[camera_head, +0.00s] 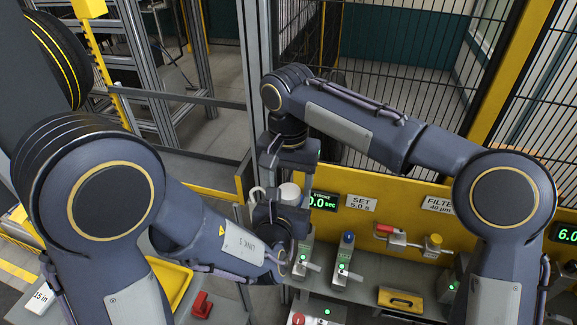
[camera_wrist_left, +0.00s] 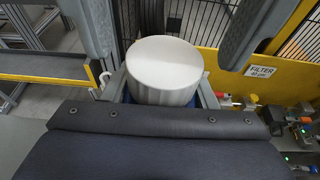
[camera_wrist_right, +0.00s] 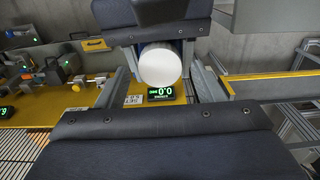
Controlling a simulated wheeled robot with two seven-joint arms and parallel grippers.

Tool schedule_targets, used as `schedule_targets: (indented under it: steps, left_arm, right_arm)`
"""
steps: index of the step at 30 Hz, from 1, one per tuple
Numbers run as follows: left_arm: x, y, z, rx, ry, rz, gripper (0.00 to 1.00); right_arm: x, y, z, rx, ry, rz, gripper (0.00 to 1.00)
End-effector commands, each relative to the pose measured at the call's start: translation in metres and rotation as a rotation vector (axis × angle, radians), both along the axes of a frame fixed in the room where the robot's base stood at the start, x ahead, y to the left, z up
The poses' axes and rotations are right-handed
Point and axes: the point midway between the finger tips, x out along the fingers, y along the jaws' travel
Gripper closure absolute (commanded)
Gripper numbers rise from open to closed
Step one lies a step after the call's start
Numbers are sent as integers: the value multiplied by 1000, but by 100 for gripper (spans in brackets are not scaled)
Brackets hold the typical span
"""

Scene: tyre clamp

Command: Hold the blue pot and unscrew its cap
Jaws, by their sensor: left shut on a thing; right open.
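The blue pot is mostly hidden; slivers of its blue body (camera_wrist_left: 190,102) show below the white cap (camera_wrist_left: 165,62) in the left wrist view. The cap also shows in the head view (camera_head: 290,192) and, from above, in the right wrist view (camera_wrist_right: 160,66). My left gripper (camera_wrist_left: 163,97) is shut on the pot, its fingers on either side below the cap. My right gripper (camera_wrist_right: 160,85) is open and points down from above; its fingers stand apart on either side of the cap, and I see no contact.
A red clamp (camera_head: 203,305) is at lower left. Wire fencing stands behind.

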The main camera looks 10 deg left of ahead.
Motion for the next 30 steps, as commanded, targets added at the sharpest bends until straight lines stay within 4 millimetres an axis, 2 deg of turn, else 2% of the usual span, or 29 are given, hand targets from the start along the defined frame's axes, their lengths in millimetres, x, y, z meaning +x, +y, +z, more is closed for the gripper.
schedule_targets:
  steps: [6,16,26,30]
  left_arm:
    - [0,0,1,0,-2,0,100]
    - [0,0,1,0,-2,0,100]
    - [0,0,1,0,-2,0,100]
    - [0,0,1,0,-2,0,100]
  right_arm:
    - [0,0,-21,-1,1,1,38]
    - [0,0,-24,0,-1,1,40]
    - [0,0,-23,0,-1,1,83]
    - [0,0,-23,0,-1,55,83]
